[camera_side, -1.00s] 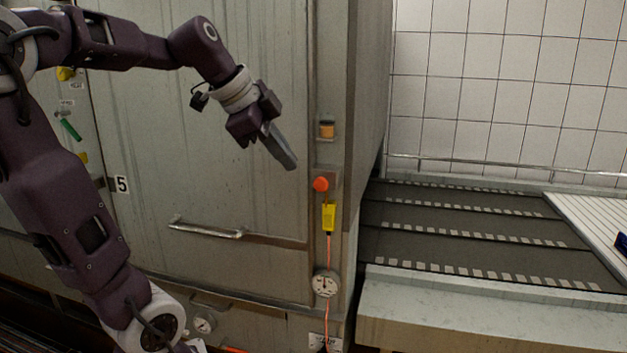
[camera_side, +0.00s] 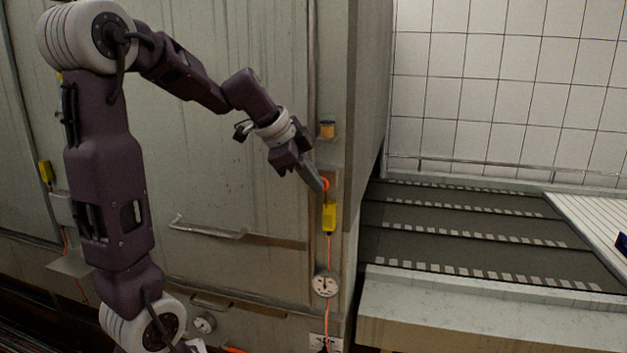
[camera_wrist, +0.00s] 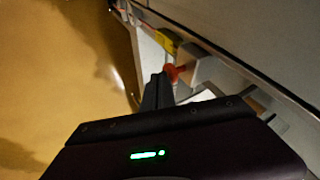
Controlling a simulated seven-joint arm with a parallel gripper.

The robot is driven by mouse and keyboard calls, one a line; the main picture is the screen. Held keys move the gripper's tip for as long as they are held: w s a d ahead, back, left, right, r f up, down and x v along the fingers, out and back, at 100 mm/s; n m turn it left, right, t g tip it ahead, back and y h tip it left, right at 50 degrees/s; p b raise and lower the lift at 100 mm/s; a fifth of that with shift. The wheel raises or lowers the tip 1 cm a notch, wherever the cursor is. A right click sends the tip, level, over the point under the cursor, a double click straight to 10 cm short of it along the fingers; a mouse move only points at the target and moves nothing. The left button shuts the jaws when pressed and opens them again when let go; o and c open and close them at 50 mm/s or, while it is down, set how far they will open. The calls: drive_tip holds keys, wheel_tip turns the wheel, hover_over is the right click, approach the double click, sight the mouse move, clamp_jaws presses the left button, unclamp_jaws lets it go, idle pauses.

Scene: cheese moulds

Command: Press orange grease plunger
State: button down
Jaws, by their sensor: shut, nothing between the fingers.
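The orange plunger (camera_side: 326,182) is a round knob on the narrow post beside the large metal door. My gripper (camera_side: 323,189) is shut and empty, its fingertips pointing down and right at the plunger and hiding part of it in the side view. In the wrist view the plunger (camera_wrist: 174,73) sticks out from a pale grey block (camera_wrist: 200,66). There the shut fingertips (camera_wrist: 163,76) lie right against its left edge. I cannot tell whether they touch it or whether it is pushed in.
A yellow box (camera_side: 329,217) with an orange cable hangs just below the plunger. A small amber cup (camera_side: 327,130) sits above it, and a round dial (camera_side: 325,284) lower down. A door handle (camera_side: 208,229) juts out at left. Conveyor slats (camera_side: 450,225) lie to the right.

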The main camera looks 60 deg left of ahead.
drive_tip(key=shift+w+a, duration=0.75)
drive_tip(key=s+d+r, duration=0.4)
drive_tip(key=s+r, duration=0.4)
drive_tip(key=shift+s, duration=0.35)
drive_tip(key=shift+r, duration=0.1)
idle(0.8)
